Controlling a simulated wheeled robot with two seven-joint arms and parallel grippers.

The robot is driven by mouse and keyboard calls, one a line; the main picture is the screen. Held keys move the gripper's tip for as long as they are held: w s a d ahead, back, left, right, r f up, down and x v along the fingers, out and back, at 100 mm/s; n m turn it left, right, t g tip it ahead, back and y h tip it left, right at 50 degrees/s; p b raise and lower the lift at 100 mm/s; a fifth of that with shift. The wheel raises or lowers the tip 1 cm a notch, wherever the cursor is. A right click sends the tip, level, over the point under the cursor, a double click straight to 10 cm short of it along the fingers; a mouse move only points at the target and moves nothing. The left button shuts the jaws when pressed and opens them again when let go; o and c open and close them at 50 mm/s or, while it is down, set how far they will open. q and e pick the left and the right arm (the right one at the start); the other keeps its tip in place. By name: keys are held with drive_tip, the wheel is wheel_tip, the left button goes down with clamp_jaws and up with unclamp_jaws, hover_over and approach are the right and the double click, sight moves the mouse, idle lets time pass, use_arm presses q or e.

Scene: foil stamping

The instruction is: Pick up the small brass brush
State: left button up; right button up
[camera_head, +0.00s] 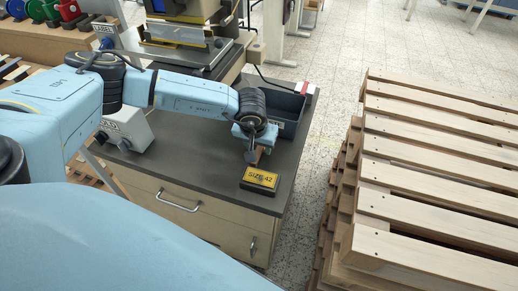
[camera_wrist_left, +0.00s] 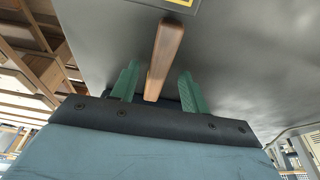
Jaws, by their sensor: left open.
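The brush shows in the left wrist view as a long wooden handle (camera_wrist_left: 166,52) just above the grey worktop. No brass bristles can be made out. My left gripper (camera_wrist_left: 159,70) is open, with one green finger on each side of the near end of the handle and a gap showing on both sides. In the head view my left gripper (camera_head: 252,150) is low over the front right part of the worktop, and it mostly hides the brush there. My right gripper is in neither view.
A yellow "SIZE 42" block (camera_head: 260,178) stands on the worktop (camera_head: 222,178) right in front of my left gripper. A dark bin (camera_head: 285,106) is behind it, and a press (camera_head: 185,45) stands at the back. Wooden pallets (camera_head: 440,160) are stacked to the right across a floor gap.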

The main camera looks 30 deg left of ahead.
use_arm(q)
drive_tip(key=shift+f, duration=0.4)
drive_tip(key=shift+a, duration=0.1)
clamp_jaws()
